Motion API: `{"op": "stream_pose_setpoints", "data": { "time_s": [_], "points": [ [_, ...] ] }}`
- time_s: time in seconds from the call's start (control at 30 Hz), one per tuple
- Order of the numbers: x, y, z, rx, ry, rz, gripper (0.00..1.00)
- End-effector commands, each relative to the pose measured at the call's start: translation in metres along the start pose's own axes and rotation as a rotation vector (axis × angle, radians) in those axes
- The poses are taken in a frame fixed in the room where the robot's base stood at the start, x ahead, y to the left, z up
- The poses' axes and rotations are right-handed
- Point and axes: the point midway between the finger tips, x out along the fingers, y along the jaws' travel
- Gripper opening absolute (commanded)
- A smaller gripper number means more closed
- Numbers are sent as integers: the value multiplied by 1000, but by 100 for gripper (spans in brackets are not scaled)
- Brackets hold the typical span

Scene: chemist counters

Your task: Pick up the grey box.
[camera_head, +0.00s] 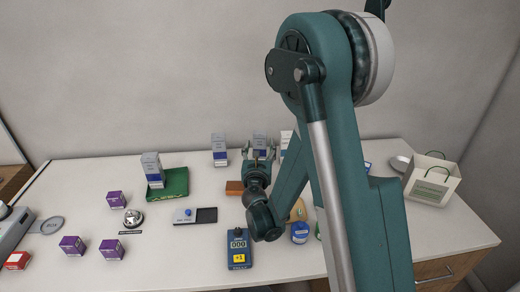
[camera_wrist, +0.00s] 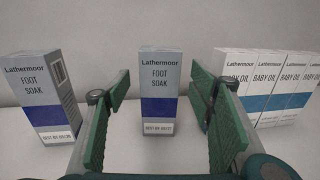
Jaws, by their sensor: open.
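A grey Lathermoor foot soak box (camera_wrist: 160,75) with a blue band stands upright on the counter. In the wrist view it shows in the gap between the fingers of my gripper (camera_wrist: 160,92), with space on both sides. In the head view this box (camera_head: 260,139) stands near the wall, partly hidden by my open gripper (camera_head: 259,152). A second grey foot soak box (camera_wrist: 40,95) stands to its left, also in the head view (camera_head: 219,145).
Purple boxes (camera_head: 72,245) and a white bag (camera_head: 431,182) stand farther out.

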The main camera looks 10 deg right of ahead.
Motion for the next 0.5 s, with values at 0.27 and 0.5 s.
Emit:
{"op": "stream_pose_setpoints", "data": {
  "time_s": [0.27, 0.5],
  "points": [
    [30, 0, -1, 0, 0, -1, 54],
    [47, 0, 0, 0, 0, 0, 54]
  ]
}}
